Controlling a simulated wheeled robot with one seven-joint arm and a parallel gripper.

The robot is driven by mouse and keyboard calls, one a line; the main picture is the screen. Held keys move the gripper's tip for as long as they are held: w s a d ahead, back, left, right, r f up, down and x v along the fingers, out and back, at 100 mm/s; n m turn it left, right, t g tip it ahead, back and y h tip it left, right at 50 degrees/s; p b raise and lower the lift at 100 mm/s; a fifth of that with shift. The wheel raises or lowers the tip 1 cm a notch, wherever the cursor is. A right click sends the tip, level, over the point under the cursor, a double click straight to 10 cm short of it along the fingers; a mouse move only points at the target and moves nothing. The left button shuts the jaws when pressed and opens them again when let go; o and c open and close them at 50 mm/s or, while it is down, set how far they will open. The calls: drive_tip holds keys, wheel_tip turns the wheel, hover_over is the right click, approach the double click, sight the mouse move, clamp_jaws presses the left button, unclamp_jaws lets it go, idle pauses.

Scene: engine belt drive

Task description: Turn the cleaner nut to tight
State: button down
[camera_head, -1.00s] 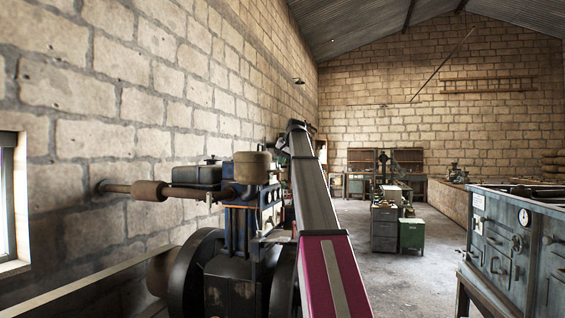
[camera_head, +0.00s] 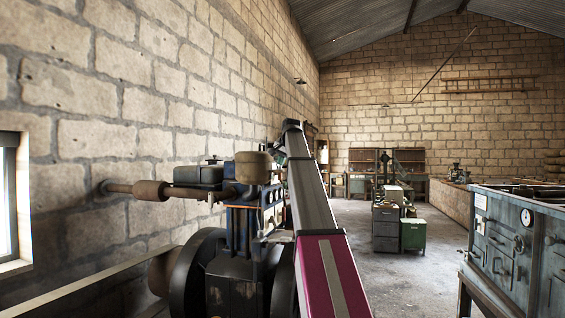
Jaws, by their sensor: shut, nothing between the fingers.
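The engine (camera_head: 242,225) stands at the left centre, in front of the stone wall. A rounded brown canister (camera_head: 253,167) sits upright on its top. I cannot tell for sure whether this is the cleaner, and no cleaner nut can be made out at this size. My magenta and grey arm (camera_head: 318,205) rises from the bottom of the view, along the engine's right side, to a dark joint at its upper end. My gripper cannot be made out; it may be hidden behind the engine or my own arm.
A brown pipe with a muffler (camera_head: 150,190) sticks out left from the engine. Dark flywheels (camera_head: 195,275) flank it below. A blue-grey metal cabinet (camera_head: 515,240) stands at the right. Drawer units (camera_head: 386,228) stand farther back. The floor between is clear.

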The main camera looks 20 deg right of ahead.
drive_tip(key=shift+w+a+m+h, duration=0.15)
drive_tip(key=shift+a+m+h, duration=0.35)
drive_tip(key=shift+m, duration=0.4)
drive_tip(key=shift+w+a+m+h, duration=0.15)
drive_tip(key=shift+a+m+h, duration=0.15)
drive_tip(key=shift+m+h, duration=0.5)
drive_tip(key=shift+w+a+m+h, duration=0.15)
drive_tip(key=shift+a+m+h, duration=0.25)
drive_tip(key=shift+m, duration=0.6)
drive_tip(key=shift+w+a, duration=0.15)
drive_tip(key=shift+a, duration=0.05)
